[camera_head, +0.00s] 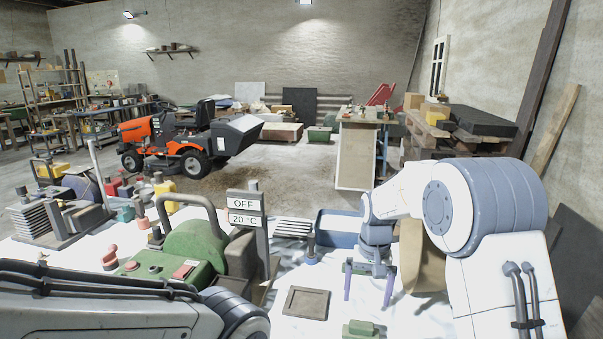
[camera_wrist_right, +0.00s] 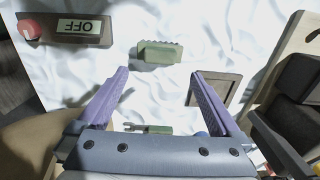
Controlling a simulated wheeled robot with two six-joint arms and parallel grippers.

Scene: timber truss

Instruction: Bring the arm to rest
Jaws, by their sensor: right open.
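My right arm (camera_head: 450,205) comes in from the right and bends down over the white-covered table. My right gripper (camera_head: 368,292) hangs with its two purple fingers pointing down and wide apart. In the right wrist view the same gripper (camera_wrist_right: 160,73) is open, with nothing between its fingertips. A green ridged block (camera_wrist_right: 159,52) lies beyond the tips, apart from them. Part of my left arm (camera_head: 120,308) crosses the lower left of the head view; its gripper is not visible.
A small dark square tray (camera_head: 306,303) lies left of the right gripper. A blue bin (camera_head: 338,228) stands behind it. A green machine (camera_head: 192,255) with a post reading OFF and 20 °C (camera_head: 245,208) stands to the left. White table surface shows around the tray.

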